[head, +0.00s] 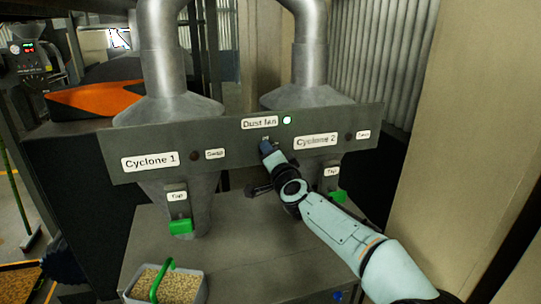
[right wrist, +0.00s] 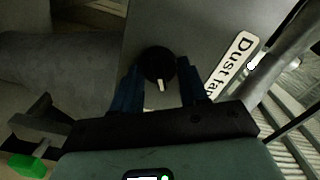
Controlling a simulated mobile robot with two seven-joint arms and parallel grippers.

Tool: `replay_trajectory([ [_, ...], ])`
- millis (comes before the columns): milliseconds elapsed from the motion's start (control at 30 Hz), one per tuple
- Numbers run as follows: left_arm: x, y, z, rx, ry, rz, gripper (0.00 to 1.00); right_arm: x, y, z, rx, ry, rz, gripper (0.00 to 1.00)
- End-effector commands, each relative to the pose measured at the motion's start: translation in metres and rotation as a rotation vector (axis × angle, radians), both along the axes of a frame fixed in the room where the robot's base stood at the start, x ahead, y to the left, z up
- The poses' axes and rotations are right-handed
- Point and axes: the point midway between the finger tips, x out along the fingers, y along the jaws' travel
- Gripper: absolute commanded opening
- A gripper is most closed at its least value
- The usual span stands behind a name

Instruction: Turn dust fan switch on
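The dust fan switch (right wrist: 158,66) is a round black knob with a white pointer on the grey panel (right wrist: 205,28). In the right wrist view it sits between the two blue fingers of my right gripper (right wrist: 165,88). The fingers stand apart on either side of the knob; I cannot tell whether they touch it. In the head view my right gripper (head: 266,146) is at the panel just below the "Dust fan" label (head: 259,122) and hides the knob. The indicator light (head: 287,120) beside the label is lit. My left gripper is not in view.
The panel also carries the "Cyclone 1" label (head: 150,161) and "Cyclone 2" label (head: 316,141). Green tap handles (head: 181,227) sit below. A container of grain (head: 170,284) with a green handle stands at the front. A beige pillar (head: 440,120) is at right.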

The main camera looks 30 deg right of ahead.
Motion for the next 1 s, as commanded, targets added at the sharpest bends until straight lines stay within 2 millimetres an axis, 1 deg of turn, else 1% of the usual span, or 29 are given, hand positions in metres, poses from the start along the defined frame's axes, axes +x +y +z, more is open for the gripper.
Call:
replay_trajectory([
  [33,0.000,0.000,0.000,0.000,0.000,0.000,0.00,0.000,0.000,0.000,0.001,-0.001,0.000,0.61],
  [67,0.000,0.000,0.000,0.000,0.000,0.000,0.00,0.000,0.000,0.000,0.001,-0.001,0.000,0.66],
  [333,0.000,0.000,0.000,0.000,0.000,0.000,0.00,-0.001,0.000,0.000,-0.001,0.000,0.000,0.66],
  [467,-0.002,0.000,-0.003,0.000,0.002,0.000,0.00,-0.009,0.002,0.001,-0.001,-0.001,0.001,0.66],
  [567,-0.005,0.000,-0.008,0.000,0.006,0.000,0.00,-0.024,0.006,0.000,-0.001,-0.001,0.002,0.66],
  [800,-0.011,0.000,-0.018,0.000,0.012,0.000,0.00,-0.076,0.018,0.000,0.000,-0.002,0.001,0.66],
  [1000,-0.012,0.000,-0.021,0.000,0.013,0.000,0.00,-0.112,0.027,0.000,-0.001,-0.002,0.000,0.66],
])
